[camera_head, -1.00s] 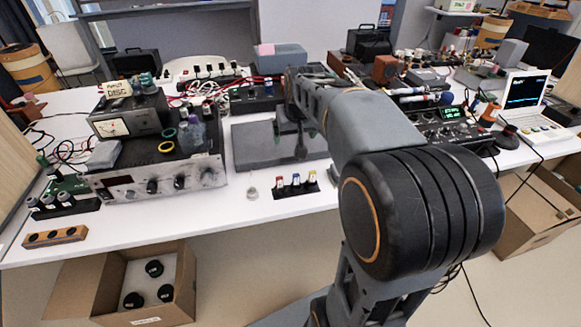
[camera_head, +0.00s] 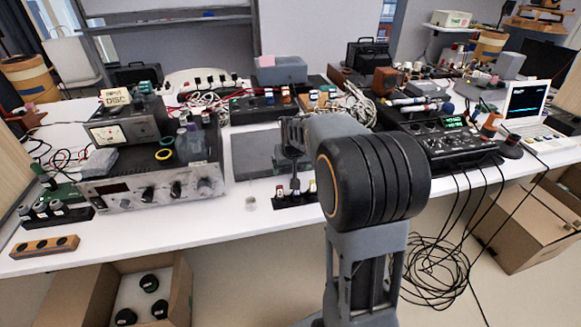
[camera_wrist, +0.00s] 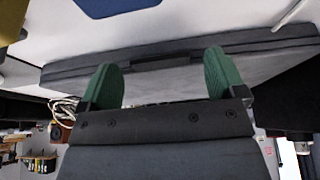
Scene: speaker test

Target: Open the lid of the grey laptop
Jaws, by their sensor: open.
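The grey laptop (camera_head: 250,152) lies flat on the white table in the head view, and its lid looks closed. My arm covers its right part. My gripper (camera_head: 295,188) is at its front edge, pointing down in front of it. In the wrist view the laptop (camera_wrist: 285,46) is a wide grey slab seen edge-on, with a dark notch in the middle of its edge. The green fingers of my gripper (camera_wrist: 160,75) are spread apart and empty in front of that edge. I cannot tell whether they touch it.
Small colored-top pieces in a black holder (camera_head: 283,202) stand close by my gripper. A metal-front amplifier (camera_head: 150,190) is left of the laptop, and a black mixer (camera_head: 440,140) is to the right. A white laptop (camera_head: 525,105) stands open at the far right.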

